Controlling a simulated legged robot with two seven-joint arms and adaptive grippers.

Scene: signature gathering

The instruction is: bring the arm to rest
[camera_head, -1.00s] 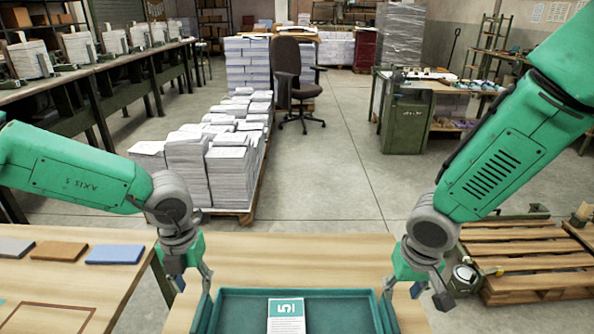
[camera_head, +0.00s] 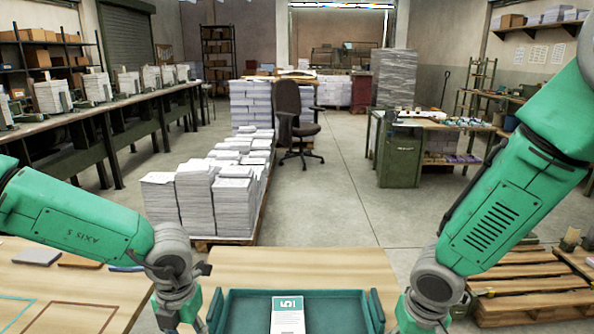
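My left arm (camera_head: 85,222) comes in from the left and my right arm (camera_head: 490,205) from the right. The wrist of my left arm is beside the left end of a teal tray (camera_head: 252,308), and the wrist of my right arm is beside its right end. The fingertips of both grippers are below the picture's bottom edge, so their state is hidden. The tray sits on the wooden table (camera_head: 290,265). A white printed sheet or booklet (camera_head: 288,316) marked "51" lies in it.
A side table (camera_head: 70,290) at the left holds flat covers (camera_head: 80,260). Behind are paper stacks (camera_head: 215,205) on a pallet, an office chair (camera_head: 292,115) and a green cabinet (camera_head: 400,155). Wooden pallets (camera_head: 525,285) lie at the right. The floor in the middle is clear.

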